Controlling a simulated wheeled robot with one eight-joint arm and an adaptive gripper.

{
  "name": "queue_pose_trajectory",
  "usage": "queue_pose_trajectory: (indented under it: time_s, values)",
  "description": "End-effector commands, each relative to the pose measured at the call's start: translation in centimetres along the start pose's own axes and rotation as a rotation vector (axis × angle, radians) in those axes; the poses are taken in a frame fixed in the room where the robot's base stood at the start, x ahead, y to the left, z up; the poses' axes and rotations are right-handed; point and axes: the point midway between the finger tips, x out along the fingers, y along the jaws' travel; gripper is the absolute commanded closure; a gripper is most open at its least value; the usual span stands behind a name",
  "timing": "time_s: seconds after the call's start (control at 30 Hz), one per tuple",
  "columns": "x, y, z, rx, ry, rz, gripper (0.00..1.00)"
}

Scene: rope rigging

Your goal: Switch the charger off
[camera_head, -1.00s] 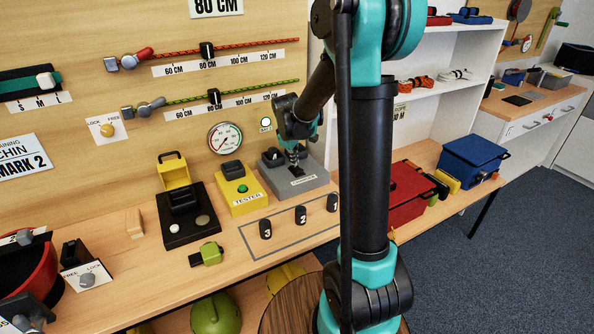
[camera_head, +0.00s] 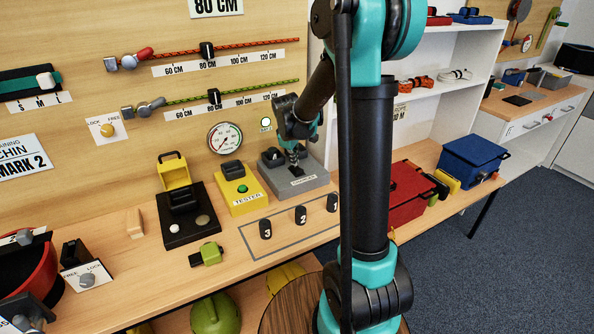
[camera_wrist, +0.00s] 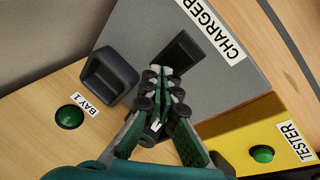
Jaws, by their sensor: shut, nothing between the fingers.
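The charger (camera_head: 312,184) is a grey box with a CHARGER label, on the bench against the panel. In the wrist view its grey top (camera_wrist: 228,82) fills much of the picture. A black rectangular part, which looks like a rocker switch (camera_wrist: 184,50), lies near the label (camera_wrist: 212,28). My gripper (camera_wrist: 164,78) is shut and empty, its tips at the near end of that part; I cannot tell whether they touch it. In the head view my gripper (camera_head: 295,158) points down over the charger. The switch's position cannot be read.
A black block (camera_wrist: 108,76) sits on the charger beside my fingers. A green BAY 1 lamp (camera_wrist: 69,117) is on the panel. The yellow tester (camera_head: 238,192) with a green button stands left of the charger. Numbered black pieces (camera_head: 301,215) stand in front, inside an outlined area.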

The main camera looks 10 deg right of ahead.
Motion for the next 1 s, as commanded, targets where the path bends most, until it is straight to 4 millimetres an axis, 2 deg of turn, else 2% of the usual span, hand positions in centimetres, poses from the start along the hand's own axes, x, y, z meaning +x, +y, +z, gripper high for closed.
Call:
queue_pose_trajectory:
  time_s: [1.0]
  values:
    - [0.59, -0.44, 0.44, 0.000, 0.000, 0.000, 1.00]
